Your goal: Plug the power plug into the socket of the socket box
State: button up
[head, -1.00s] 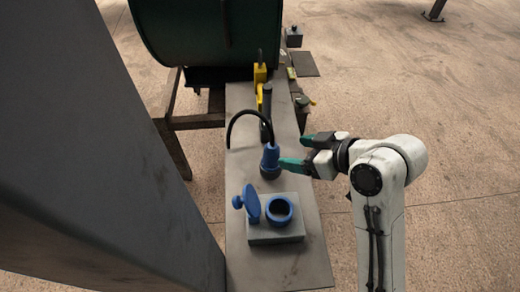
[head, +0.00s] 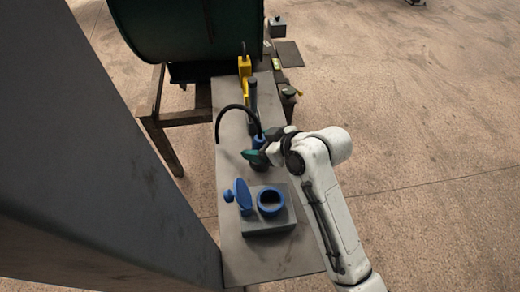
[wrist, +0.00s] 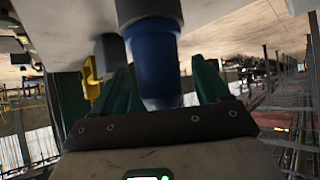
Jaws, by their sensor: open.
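The power plug (head: 259,142) is blue with a dark end and a black cable arching to the left. It stands on the grey bench behind the socket box. The socket box (head: 262,227) is a grey block with a round blue socket (head: 271,209) facing up and its blue lid (head: 243,197) swung open to the left. My gripper (head: 258,156) is open at the plug, with teal fingers. In the wrist view, the plug's blue body (wrist: 155,62) shows between the two fingers. Whether either finger touches it cannot be told.
A yellow-handled tool (head: 245,70) and a dark upright cylinder (head: 253,95) stand behind the plug. A big green drum (head: 185,40) is at the back left, and a grey column (head: 110,160) fills the left side. Bare bench (head: 265,270) lies in front of the box.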

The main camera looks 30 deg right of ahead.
jog(key=shift+c, duration=0.2)
jog(key=c, duration=1.1)
jog(key=shift+r, duration=0.1)
jog(key=shift+c, duration=0.2)
